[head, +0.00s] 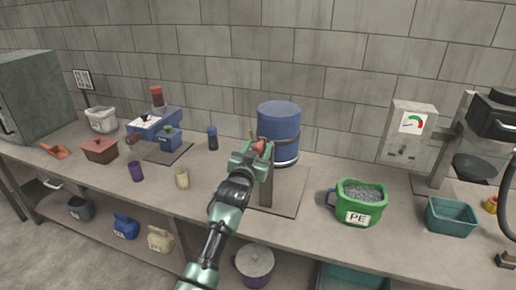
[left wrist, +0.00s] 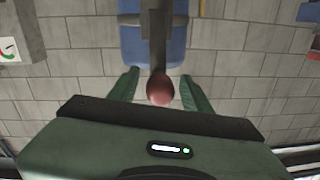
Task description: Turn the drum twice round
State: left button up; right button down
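The blue drum (head: 279,122) with a pale band near its bottom stands on a flat plate near the back wall. It also shows as a blue shape at the top of the left wrist view (left wrist: 130,48). A grey post (head: 266,188) stands in front of it. A red ball knob (left wrist: 160,90) sits at the end of a dark bar (left wrist: 157,40). My left gripper (head: 257,149) is at this knob, in front of the drum. In the left wrist view its fingers are spread on both sides of the knob, with gaps. My right gripper is not in view.
A green tub marked PE (head: 359,205) holds grey granules to the right of the drum. A teal bin (head: 451,216) stands further right, and a gauge box (head: 407,131) behind.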

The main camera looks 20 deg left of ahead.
pick_arm(q)
grip_shut()
dwell(1.2)
